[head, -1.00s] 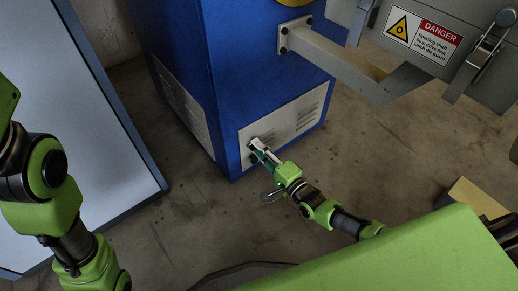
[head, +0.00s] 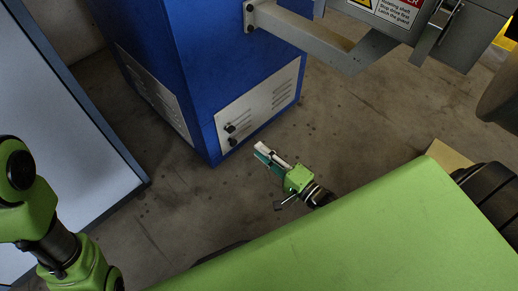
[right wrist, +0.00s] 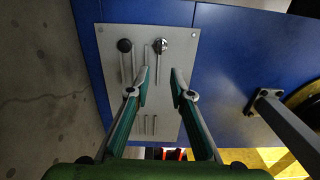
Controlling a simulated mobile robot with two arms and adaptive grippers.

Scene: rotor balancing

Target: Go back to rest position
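My right gripper (head: 262,151) is in front of the blue cabinet (head: 175,60), apart from its grey vented panel (head: 265,98). In the right wrist view the two green-padded fingers (right wrist: 159,88) are apart with nothing between them, and the panel (right wrist: 185,70) lies beyond them. Two small knobs sit on the panel, a black one (right wrist: 124,45) and a shiny one (right wrist: 160,46). They also show as dark knobs in the head view (head: 231,128). My left arm comes in at the left edge; its gripper is out of view.
A pale panel with a blue-grey frame (head: 60,120) stands at the left. A grey bracket (head: 310,38) juts from the cabinet towards a grey guard with a danger sign (head: 390,10). Bare concrete floor (head: 350,125) lies right of the cabinet.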

